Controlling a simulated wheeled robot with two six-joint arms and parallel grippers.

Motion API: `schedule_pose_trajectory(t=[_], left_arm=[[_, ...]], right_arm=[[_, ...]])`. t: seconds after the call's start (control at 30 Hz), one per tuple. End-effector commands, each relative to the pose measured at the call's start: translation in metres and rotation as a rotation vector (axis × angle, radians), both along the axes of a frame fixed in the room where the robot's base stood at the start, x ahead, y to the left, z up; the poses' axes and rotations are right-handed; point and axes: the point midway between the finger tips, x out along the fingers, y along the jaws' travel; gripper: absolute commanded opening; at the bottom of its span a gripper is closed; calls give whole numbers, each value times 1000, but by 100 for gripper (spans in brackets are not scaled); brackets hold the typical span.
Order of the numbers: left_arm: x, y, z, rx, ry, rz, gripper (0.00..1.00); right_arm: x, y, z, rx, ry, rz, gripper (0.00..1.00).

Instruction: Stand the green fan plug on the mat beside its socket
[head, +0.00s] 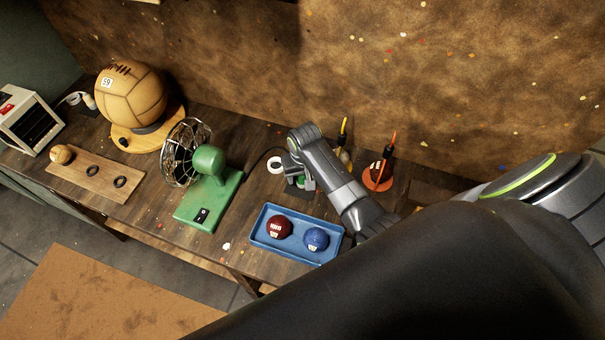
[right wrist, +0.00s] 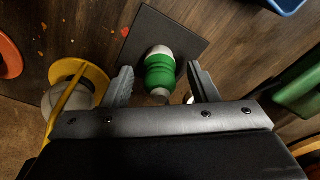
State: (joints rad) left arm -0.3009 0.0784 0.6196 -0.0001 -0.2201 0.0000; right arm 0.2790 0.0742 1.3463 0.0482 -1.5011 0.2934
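The green plug (right wrist: 160,72) with a pale end is on the dark mat (right wrist: 192,38) in the right wrist view. I cannot tell for sure whether it stands or lies. My right gripper (right wrist: 163,84) is open, with one finger on each side of the plug and gaps visible between. In the head view my right gripper (head: 299,177) is low over the dark mat, and a bit of green shows at its fingers. The green fan (head: 208,163) stands to its left. I cannot make out the socket clearly. My left gripper is not in view.
A white roll (head: 275,165) is left of the gripper. An orange stand (head: 378,181) is to the right. A yellow holder (right wrist: 90,72) is close to one finger.

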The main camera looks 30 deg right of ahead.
Motion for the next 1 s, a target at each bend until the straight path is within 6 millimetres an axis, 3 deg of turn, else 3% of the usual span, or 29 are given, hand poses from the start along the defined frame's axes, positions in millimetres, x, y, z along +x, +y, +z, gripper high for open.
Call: schedule_pose_trajectory(t=[0.3, 0.47, 1.0], left_arm=[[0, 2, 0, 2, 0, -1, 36], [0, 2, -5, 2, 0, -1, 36], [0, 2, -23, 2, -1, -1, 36]], right_arm=[[0, 0, 4, 0, 0, 0, 54], [-1, 0, 18, 0, -3, 0, 54], [-11, 3, 106, 0, -4, 0, 54]])
